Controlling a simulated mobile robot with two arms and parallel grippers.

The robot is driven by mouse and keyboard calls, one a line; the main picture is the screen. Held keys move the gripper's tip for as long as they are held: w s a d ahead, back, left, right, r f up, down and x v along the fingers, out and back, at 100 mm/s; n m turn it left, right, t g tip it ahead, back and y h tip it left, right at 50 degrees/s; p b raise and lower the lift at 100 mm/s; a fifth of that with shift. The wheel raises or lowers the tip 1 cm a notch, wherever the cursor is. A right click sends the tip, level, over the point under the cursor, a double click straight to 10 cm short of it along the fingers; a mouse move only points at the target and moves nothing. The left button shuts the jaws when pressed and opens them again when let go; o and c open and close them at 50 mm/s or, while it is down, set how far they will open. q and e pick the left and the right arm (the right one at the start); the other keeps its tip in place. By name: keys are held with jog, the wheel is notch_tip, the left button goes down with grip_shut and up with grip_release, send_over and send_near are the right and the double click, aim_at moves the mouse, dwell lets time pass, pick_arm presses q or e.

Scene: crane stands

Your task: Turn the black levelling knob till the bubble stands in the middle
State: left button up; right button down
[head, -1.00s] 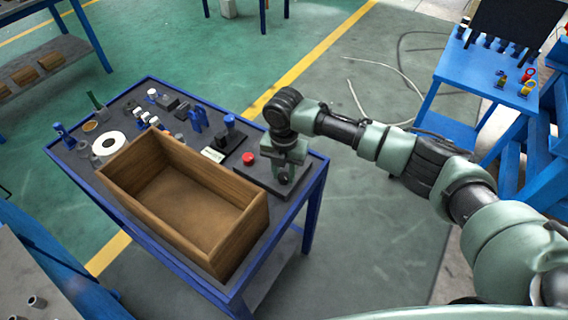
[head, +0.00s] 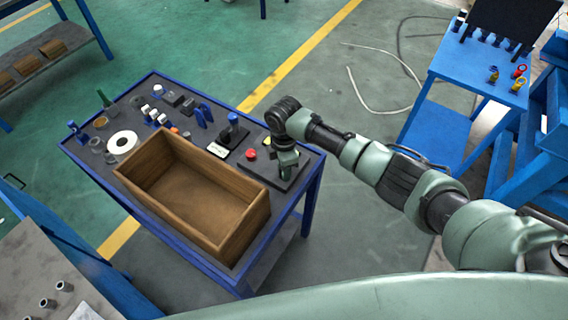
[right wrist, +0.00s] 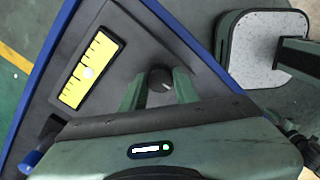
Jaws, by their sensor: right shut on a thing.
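The black levelling knob (right wrist: 160,79) is between the two fingers of my right gripper (right wrist: 159,84) in the right wrist view, and the gripper is shut on it. A yellow level (right wrist: 98,54) in a black frame lies to the left of the knob on a dark plate (right wrist: 128,50). Its pale round bubble (right wrist: 88,73) shows near the middle of the yellow strip. In the head view my right gripper (head: 286,166) points down at the plate on the table's right end and hides the knob. My left gripper is not in view.
An open wooden box (head: 240,234) stands on the blue-edged table (head: 313,185) left of my gripper. A red button (head: 251,155) and a blue-topped device (head: 233,124) are close by. Several small parts and a white ring (head: 122,142) lie farther left.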

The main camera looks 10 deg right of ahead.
jog(key=shift+w+r+m+p, duration=0.15)
jog(key=shift+m+p, duration=0.6)
jog(key=shift+m, duration=0.75)
jog(key=c, duration=1.4)
grip_release()
jog(key=o, duration=0.3)
jog(key=shift+o, duration=0.2)
jog(key=shift+r+b, duration=0.45)
jog(key=shift+r, duration=3.4)
